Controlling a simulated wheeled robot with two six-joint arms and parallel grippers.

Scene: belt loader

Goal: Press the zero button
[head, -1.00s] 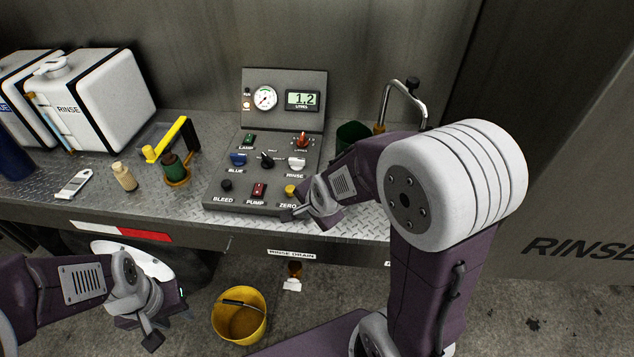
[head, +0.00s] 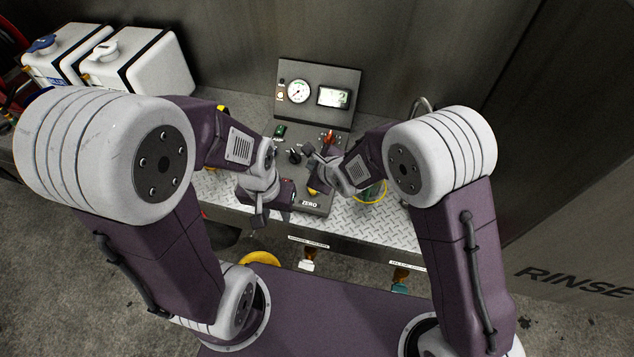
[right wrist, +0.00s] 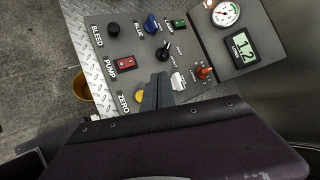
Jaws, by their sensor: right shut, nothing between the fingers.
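The zero button (right wrist: 141,97) is yellow and sits above its ZERO label on the grey control panel (right wrist: 135,55). My right gripper (right wrist: 160,89) is shut and empty, with its fingertips over the panel beside the zero button; contact cannot be told. In the head view the right gripper (head: 314,160) is above the panel, and the zero button (head: 313,191) is partly hidden below it. My left gripper (head: 269,216) is at the panel's front left, left of the ZERO label; its jaw opening is unclear. The display (right wrist: 241,47) reads 1.2.
Other controls crowd the panel: the red pump switch (right wrist: 126,65), black bleed knob (right wrist: 113,29), white rinse switch (right wrist: 178,81) and red-orange lever (right wrist: 204,72). White tanks (head: 140,65) stand at the back left.

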